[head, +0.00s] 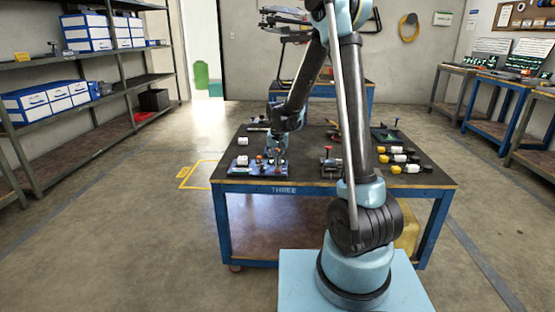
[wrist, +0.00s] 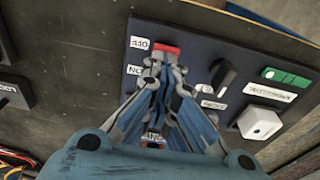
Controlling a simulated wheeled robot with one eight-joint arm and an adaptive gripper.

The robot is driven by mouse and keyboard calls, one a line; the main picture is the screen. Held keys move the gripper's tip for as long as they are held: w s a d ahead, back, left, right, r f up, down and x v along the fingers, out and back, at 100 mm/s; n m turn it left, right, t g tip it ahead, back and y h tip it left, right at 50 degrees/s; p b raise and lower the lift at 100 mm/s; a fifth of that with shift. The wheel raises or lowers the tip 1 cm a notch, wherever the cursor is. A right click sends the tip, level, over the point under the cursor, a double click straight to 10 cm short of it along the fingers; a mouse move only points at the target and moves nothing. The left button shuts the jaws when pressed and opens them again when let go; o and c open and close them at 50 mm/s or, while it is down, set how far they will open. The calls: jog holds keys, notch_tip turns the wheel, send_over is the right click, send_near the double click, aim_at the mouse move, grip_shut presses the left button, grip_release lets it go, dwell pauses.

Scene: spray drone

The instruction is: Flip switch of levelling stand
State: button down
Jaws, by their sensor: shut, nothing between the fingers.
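In the wrist view a dark blue control panel (wrist: 210,55), apparently the levelling stand, lies under my gripper. A red switch (wrist: 166,48) on it shows just beyond the fingertips, beside the OFF label. The ON label sits nearer to me, and the switch's lower part is hidden by the fingers. My gripper (wrist: 163,60) is shut and empty, its tips at or very close to the switch; contact cannot be told. In the head view my gripper (head: 276,158) is over the panel (head: 258,170) at the table's front left.
A black labelled block (wrist: 12,92) lies to the left. On the table (head: 420,180) stand a red-topped device (head: 327,163) and several yellow-and-white bottles (head: 405,159).

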jog(key=shift+w, duration=0.45)
jog(key=shift+w+r, duration=0.35)
jog(key=shift+r, duration=0.2)
jog(key=s+r, duration=0.3)
jog(key=r, duration=0.9)
jog(key=shift+r, duration=0.35)
jog(key=shift+s, duration=0.1)
